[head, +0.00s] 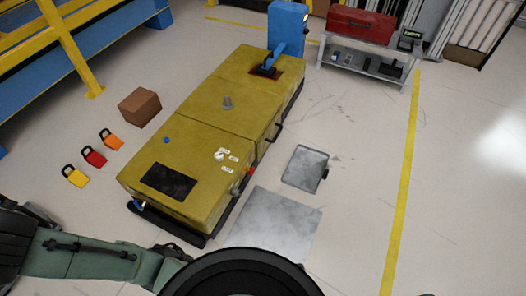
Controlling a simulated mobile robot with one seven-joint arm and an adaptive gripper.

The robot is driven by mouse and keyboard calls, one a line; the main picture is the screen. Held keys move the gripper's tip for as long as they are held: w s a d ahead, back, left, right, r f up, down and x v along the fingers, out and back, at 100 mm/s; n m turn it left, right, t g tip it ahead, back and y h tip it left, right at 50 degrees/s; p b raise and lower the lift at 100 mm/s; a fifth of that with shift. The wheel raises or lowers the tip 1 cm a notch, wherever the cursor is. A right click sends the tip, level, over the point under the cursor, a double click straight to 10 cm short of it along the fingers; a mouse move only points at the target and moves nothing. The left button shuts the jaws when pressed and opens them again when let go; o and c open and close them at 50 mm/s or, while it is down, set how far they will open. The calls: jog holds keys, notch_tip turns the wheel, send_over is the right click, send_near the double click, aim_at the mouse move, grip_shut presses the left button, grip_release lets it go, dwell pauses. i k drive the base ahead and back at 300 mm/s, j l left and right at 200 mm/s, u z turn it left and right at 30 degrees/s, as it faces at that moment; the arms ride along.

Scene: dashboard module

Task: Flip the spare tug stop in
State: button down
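A long yellow tug (190,120) stands on the floor in the middle of the head view, with a blue column (287,25) at its far end. Its near end carries a black panel (169,181) and a white round control with small white labels (228,158). A small red part (251,171) sits at its right edge; it is too small to tell whether it is a stop switch or how it is set. My arm crosses the bottom left of the view. I cannot make out my gripper's fingers anywhere.
Yellow, red and orange padlock-shaped items (93,157) and a brown box (139,107) lie left of the tug. A grey tray (305,168) and a metal plate (272,222) lie on its right. A bench (365,60) holds a red toolbox (360,24). Floor right is clear.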

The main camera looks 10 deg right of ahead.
aim_at(251, 170)
jog(key=i+l, duration=0.6)
jog(key=i, duration=0.2)
jog(key=k+z, duration=0.05)
